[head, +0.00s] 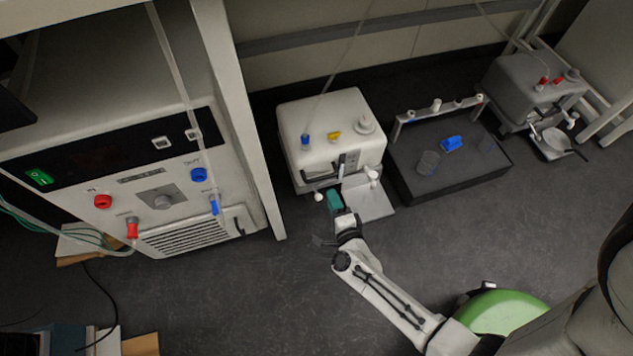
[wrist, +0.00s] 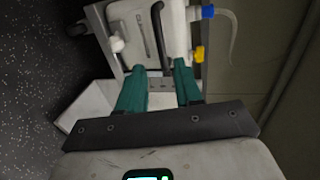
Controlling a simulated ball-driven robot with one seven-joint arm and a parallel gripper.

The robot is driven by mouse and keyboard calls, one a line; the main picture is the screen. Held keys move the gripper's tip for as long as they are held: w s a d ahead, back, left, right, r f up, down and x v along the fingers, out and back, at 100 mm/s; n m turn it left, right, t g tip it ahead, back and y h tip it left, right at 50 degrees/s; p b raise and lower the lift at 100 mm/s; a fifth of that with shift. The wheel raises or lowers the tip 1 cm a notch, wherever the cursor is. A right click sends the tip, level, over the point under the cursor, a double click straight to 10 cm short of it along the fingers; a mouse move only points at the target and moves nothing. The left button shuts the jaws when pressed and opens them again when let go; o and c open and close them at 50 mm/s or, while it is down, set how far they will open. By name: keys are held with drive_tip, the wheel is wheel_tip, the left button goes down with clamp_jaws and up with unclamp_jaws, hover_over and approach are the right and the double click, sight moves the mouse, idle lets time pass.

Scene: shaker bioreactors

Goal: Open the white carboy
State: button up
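The white carboy (head: 315,118) stands on the floor in the middle of the head view, a boxy tank with a blue cap (head: 305,142), a yellow cap (head: 334,136) and a white cap (head: 365,125) on top. My gripper (head: 335,198), with teal fingers, is low at its front side. In the wrist view the carboy (wrist: 128,22) is just beyond my gripper (wrist: 160,66). The two teal fingers are apart, and a dark curved handle (wrist: 160,35) shows between and beyond their tips. I cannot tell whether a finger touches it.
A white tray (head: 374,207) juts out in front of the carboy. A dark low box (head: 455,189) with a beaker (head: 428,162) and a blue object (head: 451,144) stands to the right. A grey carboy (head: 520,82) is farther right. A control cabinet (head: 165,203) stands left.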

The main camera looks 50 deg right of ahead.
sight(323, 177)
drive_tip(key=b+x, duration=0.2)
drive_tip(key=x, duration=0.8)
drive_tip(key=shift+b, duration=0.4)
clamp_jaws()
